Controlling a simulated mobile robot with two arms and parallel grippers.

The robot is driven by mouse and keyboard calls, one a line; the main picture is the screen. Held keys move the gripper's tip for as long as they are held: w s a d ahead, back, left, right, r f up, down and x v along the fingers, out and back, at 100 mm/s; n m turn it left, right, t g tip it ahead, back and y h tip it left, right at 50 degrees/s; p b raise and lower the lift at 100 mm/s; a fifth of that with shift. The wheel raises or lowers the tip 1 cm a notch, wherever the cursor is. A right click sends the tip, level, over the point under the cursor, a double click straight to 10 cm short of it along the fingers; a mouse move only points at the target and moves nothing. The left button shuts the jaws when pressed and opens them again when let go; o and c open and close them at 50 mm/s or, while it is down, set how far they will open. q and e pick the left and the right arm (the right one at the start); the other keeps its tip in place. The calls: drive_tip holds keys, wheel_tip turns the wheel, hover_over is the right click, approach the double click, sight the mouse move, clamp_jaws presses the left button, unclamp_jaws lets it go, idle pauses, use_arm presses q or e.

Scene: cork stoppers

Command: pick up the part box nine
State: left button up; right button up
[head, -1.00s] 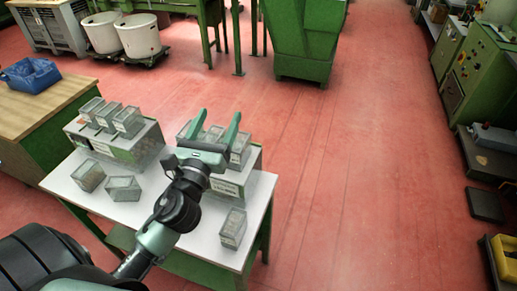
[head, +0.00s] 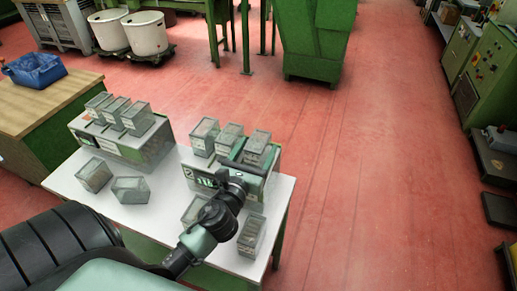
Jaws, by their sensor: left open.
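Several clear grey part boxes are in the head view; I cannot read which one is nine. Three stand on the right stand: a left box (head: 204,135), a middle box (head: 229,138) and a right box (head: 257,145). My left gripper (head: 252,158) is open, low at the right box, with its fingers near that box's sides. I cannot tell whether they touch it. My wrist hides part of the right stand (head: 199,178). My right gripper is not in view.
The white table (head: 157,215) also holds a left stand (head: 152,146) with three boxes. Loose boxes lie on the table: two at left (head: 93,175) (head: 130,190), one by my arm (head: 194,211), one at the right edge (head: 251,235). Red floor is clear at right.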

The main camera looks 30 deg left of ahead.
sight(262, 138)
use_arm(q)
drive_tip(key=p+x, duration=0.1)
drive_tip(key=x, duration=0.3)
drive_tip(key=shift+w+r, duration=0.15)
drive_tip(key=c, duration=1.5)
drive_tip(key=shift+r, duration=0.15)
